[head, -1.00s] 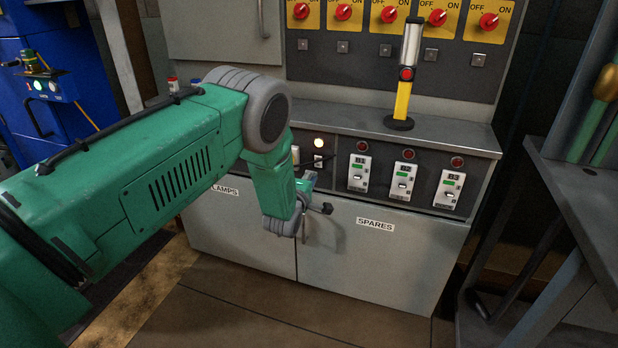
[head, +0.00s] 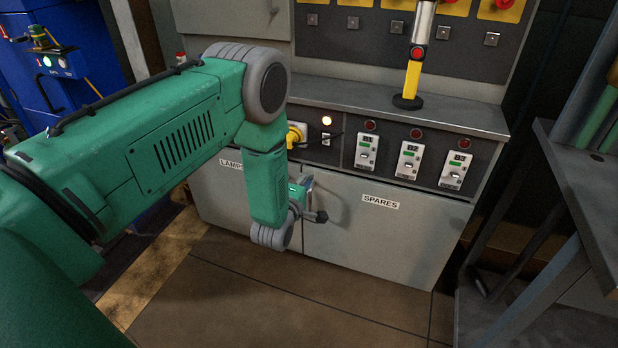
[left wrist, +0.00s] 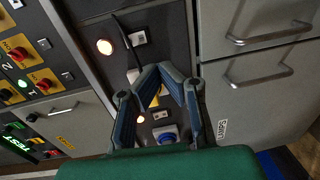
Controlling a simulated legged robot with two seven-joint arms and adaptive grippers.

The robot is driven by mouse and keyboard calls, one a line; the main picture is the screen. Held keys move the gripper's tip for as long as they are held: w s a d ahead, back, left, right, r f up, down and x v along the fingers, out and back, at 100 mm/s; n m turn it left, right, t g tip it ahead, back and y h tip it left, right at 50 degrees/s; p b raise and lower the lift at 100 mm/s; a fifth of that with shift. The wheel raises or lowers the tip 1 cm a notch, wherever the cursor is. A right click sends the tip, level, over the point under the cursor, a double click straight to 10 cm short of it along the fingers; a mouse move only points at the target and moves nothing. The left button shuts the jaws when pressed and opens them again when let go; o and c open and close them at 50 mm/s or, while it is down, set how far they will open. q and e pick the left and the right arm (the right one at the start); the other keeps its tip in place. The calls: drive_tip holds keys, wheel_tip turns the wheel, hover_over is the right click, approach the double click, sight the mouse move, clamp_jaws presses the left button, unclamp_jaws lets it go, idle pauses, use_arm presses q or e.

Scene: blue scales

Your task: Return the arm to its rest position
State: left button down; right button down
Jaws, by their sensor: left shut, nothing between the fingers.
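My left arm (head: 175,125), green with grey joints, reaches in from the left in the head view and bends down at its elbow. Its wrist (head: 270,235) hangs in front of the cabinet's lower doors. In the head view the gripper is mostly hidden behind the arm. In the left wrist view my left gripper (left wrist: 157,82) is shut and empty, its blue-grey fingers meeting in front of the panel. My right gripper is in neither view.
A grey cabinet (head: 340,240) stands ahead, with a yellow connector (head: 294,135), a lit lamp (head: 326,121) and several modules in its panel. A yellow-black stand lamp (head: 412,80) is on its ledge. A grey table (head: 585,190) is at right, a blue cabinet (head: 90,40) at left.

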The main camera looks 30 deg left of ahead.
use_arm(q)
drive_tip(key=shift+d, duration=0.15)
drive_tip(key=s+d+f+m+g+h+p, duration=0.1)
drive_tip(key=s+d+f+m+g, duration=0.25)
drive_tip(key=s, duration=0.25)
drive_tip(key=s+d+f+m+g+h+p, duration=0.1)
drive_tip(key=s+d+f+m+g, duration=0.15)
drive_tip(key=s+m, duration=0.35)
drive_tip(key=s+d+f+m+g+h+p, duration=0.1)
drive_tip(key=s+d+f+m+g, duration=0.15)
drive_tip(key=s, duration=0.45)
drive_tip(key=s+d+r+m+g+p, duration=0.1)
drive_tip(key=s+m+g, duration=0.2)
drive_tip(key=s, duration=0.7)
drive_tip(key=s+d+r+m+g+p, duration=0.1)
drive_tip(key=s+m+g, duration=0.3)
drive_tip(key=s, duration=0.6)
drive_tip(key=shift+s+d+r+m+h, duration=0.15)
drive_tip(key=shift+s+r+m+h, duration=0.25)
drive_tip(key=shift+r+m, duration=0.5)
